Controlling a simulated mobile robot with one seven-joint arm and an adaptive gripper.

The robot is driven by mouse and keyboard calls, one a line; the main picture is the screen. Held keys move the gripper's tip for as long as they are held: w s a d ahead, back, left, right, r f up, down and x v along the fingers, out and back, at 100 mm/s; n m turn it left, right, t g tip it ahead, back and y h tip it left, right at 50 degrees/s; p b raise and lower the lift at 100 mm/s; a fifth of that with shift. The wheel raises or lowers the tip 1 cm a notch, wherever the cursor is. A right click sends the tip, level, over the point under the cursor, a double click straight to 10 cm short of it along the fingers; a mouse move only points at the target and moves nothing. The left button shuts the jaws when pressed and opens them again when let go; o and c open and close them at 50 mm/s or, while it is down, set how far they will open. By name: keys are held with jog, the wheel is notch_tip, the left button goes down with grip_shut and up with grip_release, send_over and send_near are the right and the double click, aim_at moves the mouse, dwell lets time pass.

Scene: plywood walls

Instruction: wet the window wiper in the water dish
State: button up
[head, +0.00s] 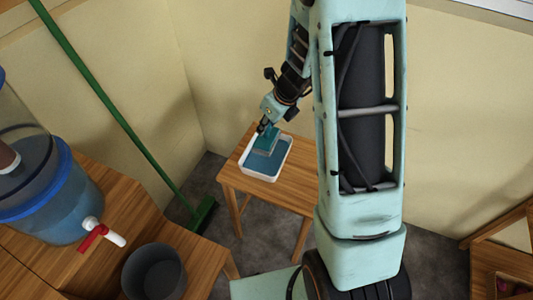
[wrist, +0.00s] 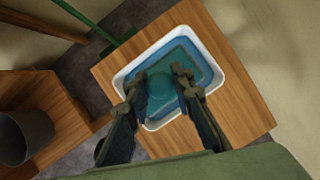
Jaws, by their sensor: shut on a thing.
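The water dish (head: 257,177) is a white rectangular tray of blue water on a small wooden table. It also shows in the wrist view (wrist: 214,62). My gripper (head: 265,129) is above the dish and points down into it. In the wrist view my gripper (wrist: 154,84) is shut on the teal window wiper (wrist: 161,87), which sits between the two fingers. In the head view the wiper (head: 264,146) is inside the dish's outline, toward its far left part. Its lower edge is at or close to the water; I cannot tell how deep it is.
The small table (head: 294,190) has bare wood around the dish. A green broom (head: 120,118) leans at the left. A water dispenser (head: 50,195) with a red-handled tap and a dark bucket (head: 153,272) are at the lower left. Plywood walls stand behind.

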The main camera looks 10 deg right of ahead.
jog(key=shift+r, duration=0.1)
notch_tip(320, 180, up, 4)
jog(key=p, duration=0.4)
jog(key=shift+a, duration=0.1)
dwell(0.6)
